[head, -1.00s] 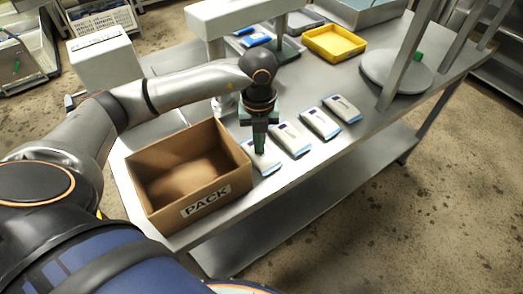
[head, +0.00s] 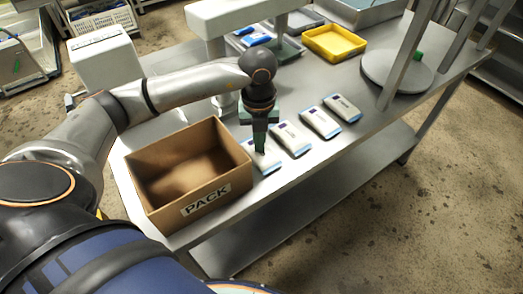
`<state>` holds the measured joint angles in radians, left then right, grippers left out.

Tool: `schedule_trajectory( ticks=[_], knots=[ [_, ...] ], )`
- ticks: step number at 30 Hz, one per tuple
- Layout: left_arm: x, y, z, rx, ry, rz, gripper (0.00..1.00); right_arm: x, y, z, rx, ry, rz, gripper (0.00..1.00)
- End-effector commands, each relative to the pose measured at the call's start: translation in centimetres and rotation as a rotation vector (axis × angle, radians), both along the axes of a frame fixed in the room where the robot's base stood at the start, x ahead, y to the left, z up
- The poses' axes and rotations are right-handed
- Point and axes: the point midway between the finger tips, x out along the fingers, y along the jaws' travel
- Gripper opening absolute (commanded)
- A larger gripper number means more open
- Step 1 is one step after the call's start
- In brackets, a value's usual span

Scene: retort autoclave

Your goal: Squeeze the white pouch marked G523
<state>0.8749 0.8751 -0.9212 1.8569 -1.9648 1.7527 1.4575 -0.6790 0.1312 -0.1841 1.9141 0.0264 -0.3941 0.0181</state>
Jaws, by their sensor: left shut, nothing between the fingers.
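Several white pouches with blue ends lie in a row on the steel table in the head view. The leftmost pouch (head: 266,164) lies beside the box, under my left gripper (head: 260,150). The others are the second pouch (head: 292,138), the third pouch (head: 320,122) and the rightmost pouch (head: 343,107). The markings are too small to read, so I cannot tell which is G523. My left gripper points down, shut and empty, its tips at the leftmost pouch; I cannot tell whether they press on it. My right gripper is out of view.
An open cardboard box (head: 205,200) marked PACK stands left of the pouches. A yellow tray (head: 334,43) and a round grey plate (head: 398,76) with uprights are farther back. A white machine (head: 106,62) stands at the back left. The table's front edge is close to the pouches.

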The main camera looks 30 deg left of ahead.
Motion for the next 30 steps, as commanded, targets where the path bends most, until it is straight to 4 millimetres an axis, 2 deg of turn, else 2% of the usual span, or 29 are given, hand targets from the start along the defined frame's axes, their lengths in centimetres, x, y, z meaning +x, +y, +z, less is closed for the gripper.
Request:
schedule_trajectory(
  ticks=[1, 16, 30],
  knots=[
    [-0.4, -0.1, -0.8, 0.000, 0.016, -0.003, 0.00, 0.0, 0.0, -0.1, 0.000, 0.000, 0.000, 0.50],
    [-0.4, -0.2, -0.5, -0.001, 0.016, -0.003, 0.00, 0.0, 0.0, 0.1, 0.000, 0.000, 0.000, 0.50],
    [-0.2, -0.1, 3.5, 0.000, 0.008, -0.002, 0.00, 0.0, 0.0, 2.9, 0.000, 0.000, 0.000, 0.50]
  ],
)
